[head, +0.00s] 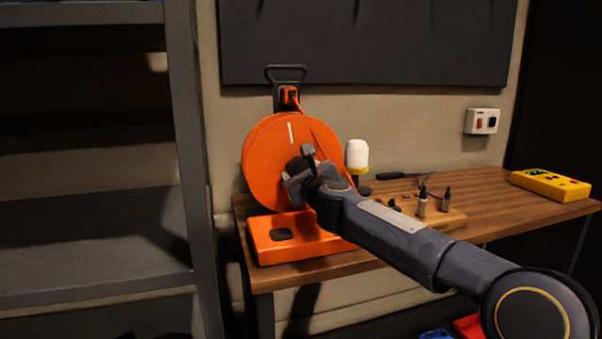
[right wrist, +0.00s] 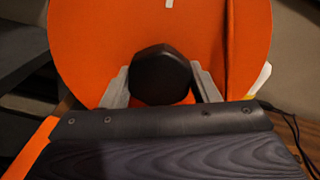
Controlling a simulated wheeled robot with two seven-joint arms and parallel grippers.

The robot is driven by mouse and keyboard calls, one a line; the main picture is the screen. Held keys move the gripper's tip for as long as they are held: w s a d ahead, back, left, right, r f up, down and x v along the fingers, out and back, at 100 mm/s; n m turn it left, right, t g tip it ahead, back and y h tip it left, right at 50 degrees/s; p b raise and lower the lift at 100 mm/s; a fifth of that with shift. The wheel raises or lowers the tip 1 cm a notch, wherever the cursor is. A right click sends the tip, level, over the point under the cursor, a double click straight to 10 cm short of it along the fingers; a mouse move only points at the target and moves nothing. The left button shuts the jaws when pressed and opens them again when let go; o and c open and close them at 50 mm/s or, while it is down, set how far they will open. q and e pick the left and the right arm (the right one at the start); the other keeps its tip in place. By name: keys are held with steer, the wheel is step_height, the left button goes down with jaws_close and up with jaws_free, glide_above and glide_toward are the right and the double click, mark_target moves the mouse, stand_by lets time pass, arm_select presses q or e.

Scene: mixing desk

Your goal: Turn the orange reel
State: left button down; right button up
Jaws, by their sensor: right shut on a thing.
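The orange reel (head: 262,160) is a large upright disc on the left part of the wooden desk, with a short white mark near its top. It fills most of the right wrist view (right wrist: 110,40). Its black knob (right wrist: 161,75) sticks out toward me. My right gripper (head: 300,172) is shut on the knob, with one grey finger on each side of it in the right wrist view (right wrist: 163,85). The knob is mostly hidden by the gripper in the head view. My left gripper is not in view.
An orange box (head: 290,250) lies in front of the reel on the desk (head: 480,190). A white-topped bottle (head: 357,155) stands right of the reel. A wooden block (head: 447,220) holds small bottles. A yellow device (head: 550,186) sits at the far right. Grey shelving (head: 188,120) stands at left.

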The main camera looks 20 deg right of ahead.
steer(key=o, duration=1.4)
steer(key=shift+f, duration=0.1)
steer(key=s+b, duration=0.1)
steer(key=s, duration=0.7)
steer(key=shift+d, duration=0.15)
